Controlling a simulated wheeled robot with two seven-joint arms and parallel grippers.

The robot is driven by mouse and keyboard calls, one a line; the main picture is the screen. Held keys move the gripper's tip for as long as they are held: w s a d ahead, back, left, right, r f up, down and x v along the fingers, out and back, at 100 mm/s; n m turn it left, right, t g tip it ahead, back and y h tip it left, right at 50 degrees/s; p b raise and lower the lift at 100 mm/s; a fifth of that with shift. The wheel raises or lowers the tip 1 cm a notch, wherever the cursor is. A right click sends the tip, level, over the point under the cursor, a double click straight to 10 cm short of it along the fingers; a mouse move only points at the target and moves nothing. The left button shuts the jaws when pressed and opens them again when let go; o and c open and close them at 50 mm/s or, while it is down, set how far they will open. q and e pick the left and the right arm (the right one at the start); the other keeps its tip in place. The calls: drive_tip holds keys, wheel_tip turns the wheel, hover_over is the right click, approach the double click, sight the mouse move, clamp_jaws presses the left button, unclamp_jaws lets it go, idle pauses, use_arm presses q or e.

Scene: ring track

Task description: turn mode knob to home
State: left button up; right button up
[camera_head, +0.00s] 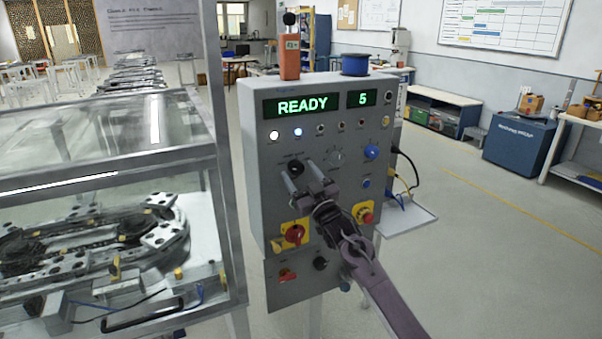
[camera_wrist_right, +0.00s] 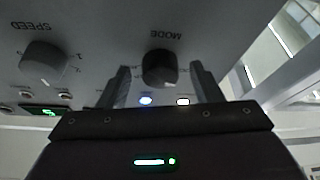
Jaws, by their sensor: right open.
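The mode knob (camera_wrist_right: 160,68) is a round black knob on the grey control panel (camera_head: 255,200), with the word MODE beside it in the right wrist view. In the head view the knob (camera_head: 296,167) sits at the panel's upper left, below the lights. My right gripper (camera_head: 298,170) is open, with one finger on each side of the knob. In the right wrist view the gripper (camera_wrist_right: 162,85) shows a gap between each finger and the knob. The knob's setting is too small to read. My left gripper is not in view.
The panel's displays read READY (camera_head: 303,106) and 5 (camera_head: 362,98). A speed knob (camera_wrist_right: 44,60) is beside the mode knob. A glass-sided case (camera_head: 205,165) stands close on the left.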

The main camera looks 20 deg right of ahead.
drive_tip(key=shift+c, duration=0.3)
drive_tip(key=c, duration=0.9)
drive_tip(key=shift+c, duration=0.2)
drive_tip(key=shift+a+f+m, duration=0.1)
drive_tip(key=shift+m, duration=0.4)
drive_tip(key=m+h+b, duration=0.1)
drive_tip(key=m+h, duration=0.1)
drive_tip(key=m, duration=0.2)
drive_tip(key=shift+a+h, duration=0.15)
drive_tip(key=shift+h, duration=0.25)
drive_tip(key=m+h, duration=0.2)
drive_tip(key=m, duration=0.2)
drive_tip(key=m+g+h, duration=0.1)
drive_tip(key=m, duration=0.2)
drive_tip(key=shift+a+m+h, duration=0.2)
drive_tip(key=shift+m+h, duration=0.2)
drive_tip(key=o, duration=1)
